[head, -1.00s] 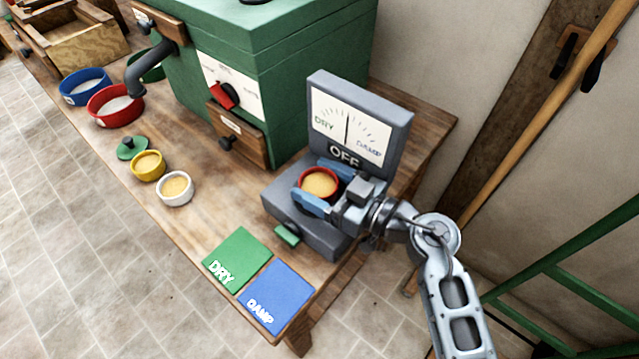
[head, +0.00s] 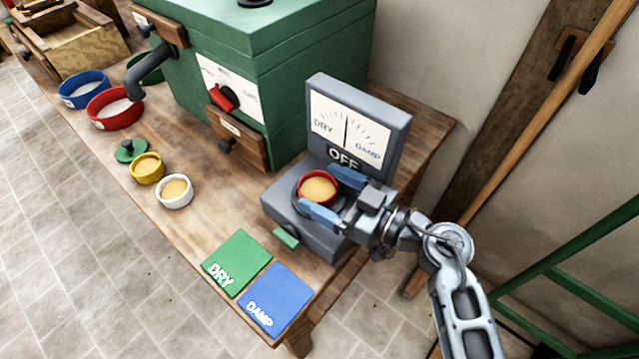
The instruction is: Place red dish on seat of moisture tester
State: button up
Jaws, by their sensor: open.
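The red dish (head: 318,187), filled with yellow-orange grain or meal, sits upright on the round dark seat (head: 300,200) of the grey moisture tester (head: 285,217). The tester's dial (head: 345,130) reads between DRY and DAMP, needle upright, with an OFF sign (head: 343,158) below. My gripper (head: 333,194) is open, its blue fingers apart, just to the right of the dish. The fingertips are near the dish's right side; I cannot tell whether they touch it. Part of the seat is hidden by the gripper.
Green DRY (head: 236,262) and blue DAMP (head: 275,298) mats lie at the table's front. A white dish (head: 175,192), yellow dish (head: 147,168), and larger red (head: 114,108) and blue (head: 84,90) bowls stand left. A green machine (head: 270,75) stands behind.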

jog(key=v, duration=1)
jog(key=s+d+r+m+t+h, duration=0.1)
jog(key=s+d+r+m+h, duration=0.1)
jog(key=s, duration=0.8)
jog(key=s+d+r+m+t+h, duration=0.2)
jog(key=s+d+m+h, duration=0.3)
jog(key=s, duration=0.5)
jog(key=s+d+r+m+t+h, duration=0.2)
jog(key=s+d+r+m+h, duration=0.1)
jog(key=s+h, duration=0.4)
jog(key=s+d+m, duration=0.1)
jog(key=s+d, duration=0.1)
jog(key=s, duration=0.1)
jog(key=shift+s+d+r+h, duration=0.15)
jog(key=shift+s+d+h, duration=0.15)
jog(key=shift+s+d, duration=0.1)
jog(key=shift+a, duration=0.1)
jog(key=shift+c, duration=0.4)
